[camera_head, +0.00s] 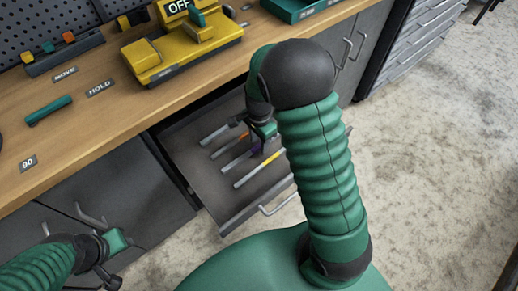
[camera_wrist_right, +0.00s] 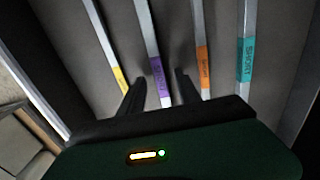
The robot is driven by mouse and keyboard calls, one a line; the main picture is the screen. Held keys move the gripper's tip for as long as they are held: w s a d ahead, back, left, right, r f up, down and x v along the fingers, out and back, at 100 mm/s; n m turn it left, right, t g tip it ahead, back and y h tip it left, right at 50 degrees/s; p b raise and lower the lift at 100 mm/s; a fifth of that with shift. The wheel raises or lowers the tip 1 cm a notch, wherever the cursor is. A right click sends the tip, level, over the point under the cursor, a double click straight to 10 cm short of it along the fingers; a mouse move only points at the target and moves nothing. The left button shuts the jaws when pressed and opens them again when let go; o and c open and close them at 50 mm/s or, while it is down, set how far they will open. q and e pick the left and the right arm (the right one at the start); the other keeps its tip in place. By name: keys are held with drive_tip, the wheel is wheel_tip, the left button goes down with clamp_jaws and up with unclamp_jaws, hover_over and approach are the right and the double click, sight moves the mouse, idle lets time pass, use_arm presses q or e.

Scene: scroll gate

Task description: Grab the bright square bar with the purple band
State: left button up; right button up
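The bright square bar with the purple band (camera_wrist_right: 159,78) lies in the open drawer. In the wrist view it runs between the two fingers of my right gripper (camera_wrist_right: 160,77). The fingers are apart, with a gap on each side of the bar; I cannot tell how far above it they are. In the head view the purple band (camera_head: 254,149) shows just under my right gripper (camera_head: 261,140), partly hidden by it. My left gripper (camera_head: 107,275) is at the lower left, away from the drawer; its fingers are too unclear to read.
Bars with yellow (camera_wrist_right: 121,78), orange (camera_wrist_right: 204,70) and teal (camera_wrist_right: 246,60) bands lie beside it in the drawer (camera_head: 180,138). The wooden worktop (camera_head: 120,130) is above and behind the drawer, with a yellow device (camera_head: 180,48). Floor is clear at right.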

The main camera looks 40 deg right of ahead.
drive_tip(key=shift+w+f, duration=0.1)
drive_tip(key=shift+f, duration=0.5)
drive_tip(key=shift+r, duration=0.1)
clamp_jaws()
idle(0.8)
